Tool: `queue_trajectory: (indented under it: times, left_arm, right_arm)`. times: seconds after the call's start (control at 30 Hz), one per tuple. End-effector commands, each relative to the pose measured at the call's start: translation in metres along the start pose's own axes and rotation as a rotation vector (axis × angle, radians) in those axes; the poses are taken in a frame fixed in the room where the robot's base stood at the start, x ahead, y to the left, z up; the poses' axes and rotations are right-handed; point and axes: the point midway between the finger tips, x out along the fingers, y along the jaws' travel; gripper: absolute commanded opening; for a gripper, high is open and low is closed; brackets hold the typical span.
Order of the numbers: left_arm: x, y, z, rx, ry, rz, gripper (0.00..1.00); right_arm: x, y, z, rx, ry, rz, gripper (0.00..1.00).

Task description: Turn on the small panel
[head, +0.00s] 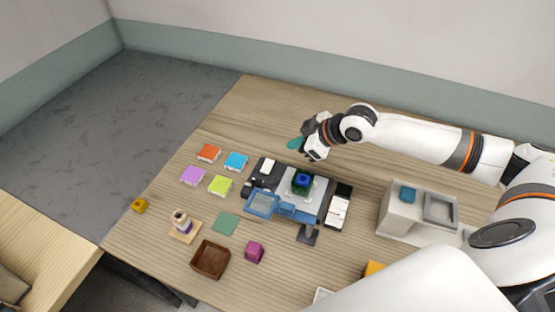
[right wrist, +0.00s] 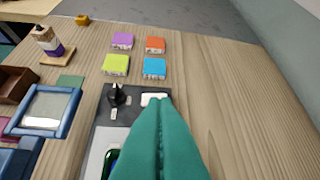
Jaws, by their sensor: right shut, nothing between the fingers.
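A dark device base (head: 323,212) sits in the middle of the wooden table. A small white panel (head: 267,167) lies on its far left end, and in the right wrist view the panel (right wrist: 150,98) is partly hidden by my fingers. A black knob (right wrist: 116,94) stands beside it. My right gripper (head: 296,143), with teal fingers, is shut and empty, above the table beyond the panel. In the right wrist view its fingertips (right wrist: 162,103) overlap the panel's right edge; I cannot tell whether they touch it. My left gripper is not in view.
Orange (head: 208,153), blue (head: 236,161), purple (head: 193,175) and lime (head: 220,185) blocks lie left of the device. A blue-framed window (head: 262,204) stands at its front. A brown tray (head: 210,260) and magenta block (head: 255,252) lie nearer. The table's far side is clear.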

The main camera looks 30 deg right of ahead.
Motion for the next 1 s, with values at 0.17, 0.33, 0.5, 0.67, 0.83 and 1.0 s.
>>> queue_trajectory:
  times: [0.17,0.33,0.5,0.67,0.83,1.0]
  left_arm:
    - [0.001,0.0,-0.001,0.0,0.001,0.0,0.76]
    - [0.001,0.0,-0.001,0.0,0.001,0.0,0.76]
    - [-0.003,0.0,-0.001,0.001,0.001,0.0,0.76]
    - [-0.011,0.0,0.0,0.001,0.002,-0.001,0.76]
    - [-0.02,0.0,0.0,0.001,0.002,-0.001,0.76]
    - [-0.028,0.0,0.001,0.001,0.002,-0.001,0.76]
  right_arm:
    - [-0.001,-0.002,0.001,-0.004,0.0,-0.006,0.0]
    - [-0.001,-0.002,0.001,-0.004,-0.001,-0.006,0.0]
    - [0.01,-0.002,0.002,-0.002,-0.002,-0.005,0.0]
    - [0.038,-0.002,0.003,0.0,-0.002,-0.003,0.0]
    - [0.076,-0.002,0.004,-0.001,-0.001,-0.004,0.0]
    - [0.106,-0.002,-0.005,-0.001,0.003,-0.005,0.0]
